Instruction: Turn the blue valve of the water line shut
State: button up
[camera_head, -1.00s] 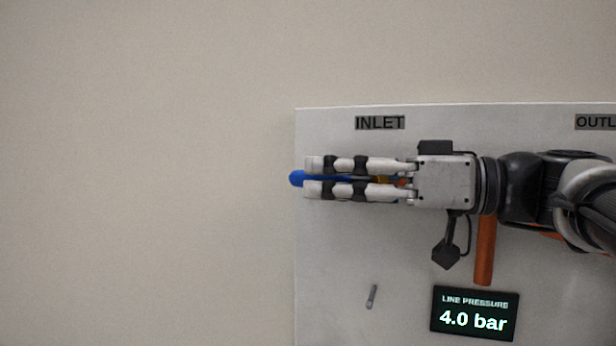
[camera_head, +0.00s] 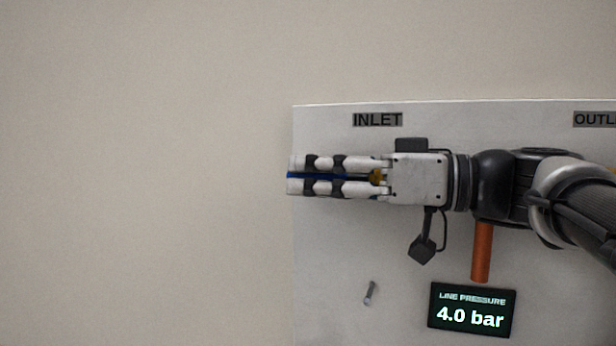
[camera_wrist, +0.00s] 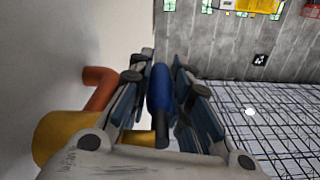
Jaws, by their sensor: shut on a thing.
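The blue valve's handle (camera_wrist: 160,88) lies lengthwise between the two fingers of my gripper in the wrist view, with a dark stem at its lower end. In the head view only a thin blue strip of the handle (camera_head: 326,176) shows between the fingers. My gripper (camera_head: 290,176) is level, points left and is shut on the handle. The brass valve body (camera_wrist: 62,137) shows at the lower left of the wrist view, and a small brass part (camera_head: 376,177) shows near the finger bases in the head view. The valve's centre is mostly hidden by my gripper.
A copper tube (camera_wrist: 98,87) runs beside the brass body, and one (camera_head: 482,252) hangs below my wrist. The white board (camera_head: 330,250) carries an INLET label (camera_head: 377,120), a small peg (camera_head: 370,293) and a pressure display (camera_head: 471,311) reading 4.0 bar. Left of the board is bare wall.

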grip_shut()
